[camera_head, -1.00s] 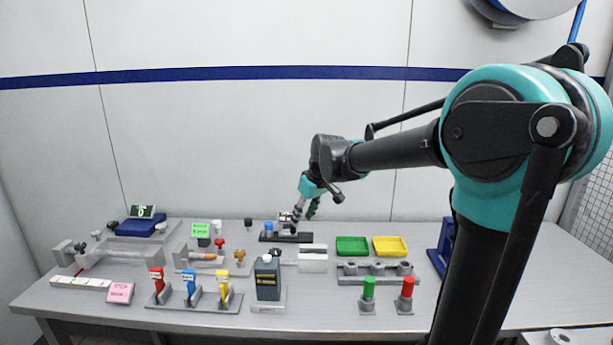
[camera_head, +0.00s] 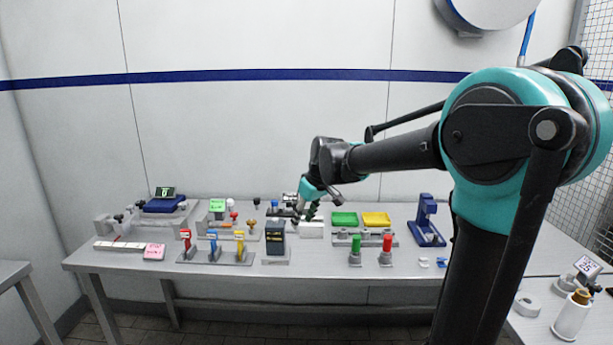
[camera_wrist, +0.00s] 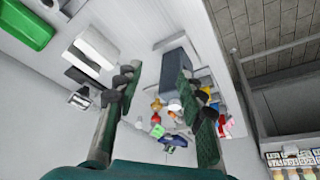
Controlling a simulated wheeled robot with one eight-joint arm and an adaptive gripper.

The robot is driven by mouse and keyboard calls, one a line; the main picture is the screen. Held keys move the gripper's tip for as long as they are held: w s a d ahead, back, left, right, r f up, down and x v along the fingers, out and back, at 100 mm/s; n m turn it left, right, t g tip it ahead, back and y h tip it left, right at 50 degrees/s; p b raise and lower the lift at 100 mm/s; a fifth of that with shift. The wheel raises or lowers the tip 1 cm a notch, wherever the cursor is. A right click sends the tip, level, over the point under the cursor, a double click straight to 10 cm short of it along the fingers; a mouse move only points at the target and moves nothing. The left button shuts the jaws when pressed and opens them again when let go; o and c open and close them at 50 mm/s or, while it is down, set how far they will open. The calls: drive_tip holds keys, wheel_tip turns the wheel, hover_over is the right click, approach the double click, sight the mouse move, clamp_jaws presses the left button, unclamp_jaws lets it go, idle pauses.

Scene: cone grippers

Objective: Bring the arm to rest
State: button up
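My arm (camera_head: 395,153) reaches left from the right side of the head view, bent down at the wrist. My gripper (camera_head: 311,212) points downward in front of the back part of the workbench (camera_head: 130,261). In the wrist view my gripper (camera_wrist: 158,78) has its two dark green-padded fingers spread apart, with nothing held between them. From the head view I cannot tell the exact height of the fingertips above the bench.
A side table at right carries a white bottle (camera_head: 571,316). Another table edge (camera_head: 14,270) is at left.

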drive_tip(key=s+d+f+m+h, duration=0.1)
drive_tip(key=s+d+f+m, duration=0.3)
drive_tip(key=s+d+f, duration=0.5)
drive_tip(key=s+d+f+m+t+h, duration=0.1)
drive_tip(key=s+d+f+m, duration=0.3)
drive_tip(key=s+d+f, duration=0.5)
drive_tip(key=s+d+h, duration=0.1)
drive_tip(key=s+d, duration=0.1)
drive_tip(key=s, duration=0.3)
drive_tip(key=shift+s+f+m, duration=0.15)
drive_tip(key=shift+f+m, duration=0.1)
drive_tip(key=shift+m, duration=0.05)
